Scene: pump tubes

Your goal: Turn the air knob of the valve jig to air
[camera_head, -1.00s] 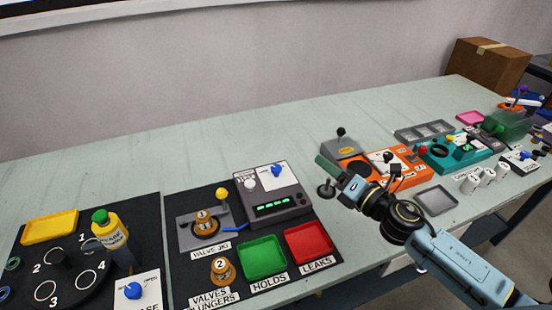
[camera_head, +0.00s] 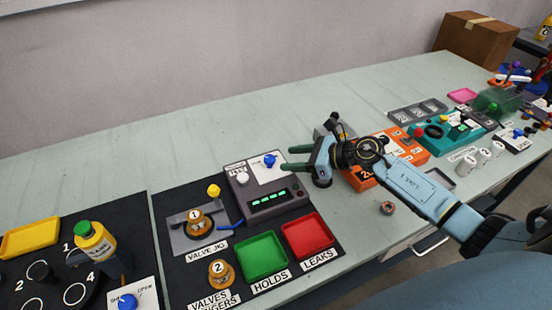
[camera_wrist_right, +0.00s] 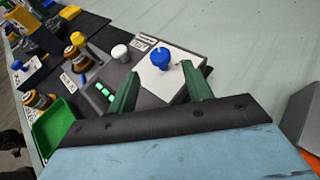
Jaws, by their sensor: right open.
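The valve jig (camera_head: 182,240) is a grey plate with a brass valve marked 1 (camera_head: 196,222) and a yellow-topped lever (camera_head: 214,191). A blue hose runs from it to a grey box (camera_head: 262,213) with green lit displays. A blue knob (camera_head: 269,160) sits on the box's white plate; it also shows in the right wrist view (camera_wrist_right: 161,57). The plate's lettering is too small to read. My right gripper (camera_head: 286,159) is open, its green fingers just right of the blue knob. In the wrist view the knob appears between and just beyond the fingertips (camera_wrist_right: 161,72). My left gripper is not in view.
A white knob (camera_head: 243,178) stands left of the blue one. Green (camera_head: 262,276) and red (camera_head: 327,252) trays lie in front of the box. A second brass valve (camera_head: 220,274) stands near the green tray. An orange machine (camera_head: 362,180) is beneath my right arm. The back table is clear.

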